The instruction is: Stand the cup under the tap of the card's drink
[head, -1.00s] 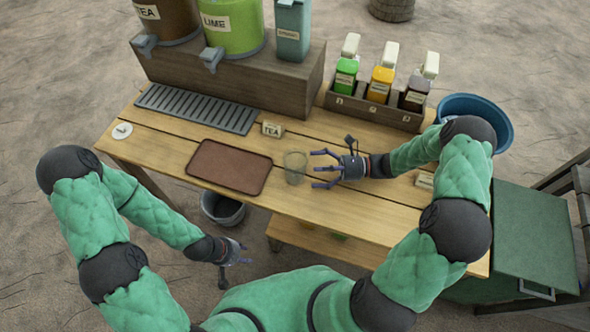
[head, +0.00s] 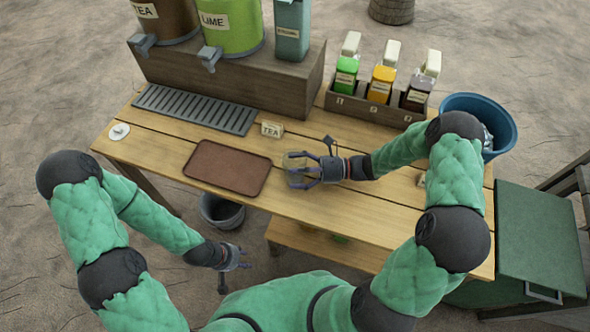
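The clear cup stands on the table at the fingers of my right gripper (head: 291,171); it is largely lost among them. The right gripper lies low over the table from the right, its fingers spread around the cup's place. My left gripper (head: 243,258) is open and empty, below the table's front edge. A small card (head: 271,130) reading TEA stands behind the cup. The brown TEA dispenser (head: 168,18) has a grey tap (head: 143,42). The green LIME dispenser (head: 231,30) has its tap (head: 210,58) to the right of that. A slotted drip tray (head: 195,108) lies below both taps.
A brown tray (head: 228,168) lies left of the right gripper. A teal box (head: 292,30) stands beside the dispensers. A wooden rack (head: 372,108) of bottles stands at the back right, near a blue tub (head: 490,105). A white disc (head: 119,131) lies far left.

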